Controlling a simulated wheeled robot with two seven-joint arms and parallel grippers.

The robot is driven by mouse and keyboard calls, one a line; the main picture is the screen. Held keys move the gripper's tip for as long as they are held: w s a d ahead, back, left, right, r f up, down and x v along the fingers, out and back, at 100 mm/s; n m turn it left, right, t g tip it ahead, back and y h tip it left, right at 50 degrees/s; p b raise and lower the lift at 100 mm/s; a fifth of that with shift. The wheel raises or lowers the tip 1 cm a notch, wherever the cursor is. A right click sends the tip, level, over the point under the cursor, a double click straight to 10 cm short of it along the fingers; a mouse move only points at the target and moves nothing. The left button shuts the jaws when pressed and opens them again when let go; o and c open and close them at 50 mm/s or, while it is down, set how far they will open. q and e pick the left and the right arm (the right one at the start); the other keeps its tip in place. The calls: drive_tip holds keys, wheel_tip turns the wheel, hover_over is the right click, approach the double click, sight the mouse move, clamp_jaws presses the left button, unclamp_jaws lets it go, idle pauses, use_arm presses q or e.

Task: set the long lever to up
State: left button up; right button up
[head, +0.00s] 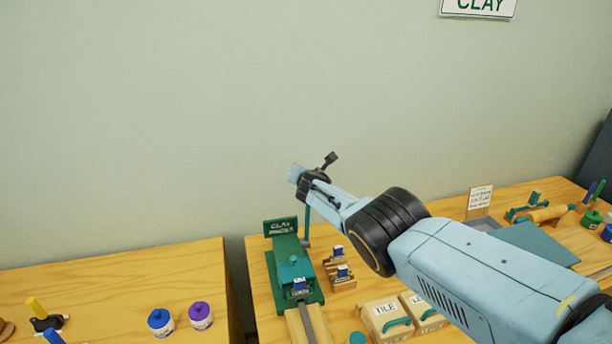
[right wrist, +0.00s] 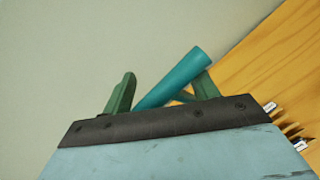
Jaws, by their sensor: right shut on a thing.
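The clay press (head: 287,268) is a green machine on the wooden table, with a sign at its back. Its long teal lever (head: 307,222) stands close to upright at the press's right side. My right gripper (head: 313,184) is at the lever's upper end and hides part of it. In the right wrist view, the teal lever (right wrist: 185,74) runs slantwise between the two green fingers of my right gripper (right wrist: 164,90), which is shut on it. The lever's lower joint is hard to make out. My left gripper is not in view.
Small wooden holders with labels (head: 341,272) stand right of the press. Tile boxes (head: 385,318) with teal handles lie in front. Blue (head: 160,321) and purple (head: 200,315) jars stand on the left table, across a gap.

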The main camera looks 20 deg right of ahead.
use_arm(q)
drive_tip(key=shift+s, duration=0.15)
use_arm(e)
drive_tip(key=shift+s+f, duration=0.2)
drive_tip(key=shift+f, duration=0.25)
drive_tip(key=o, duration=1.3)
drive_tip(key=shift+w+a, duration=0.1)
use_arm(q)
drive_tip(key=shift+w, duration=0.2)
use_arm(e)
drive_tip(key=shift+w, duration=0.1)
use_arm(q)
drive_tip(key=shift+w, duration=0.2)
use_arm(e)
drive_tip(key=shift+r, duration=0.25)
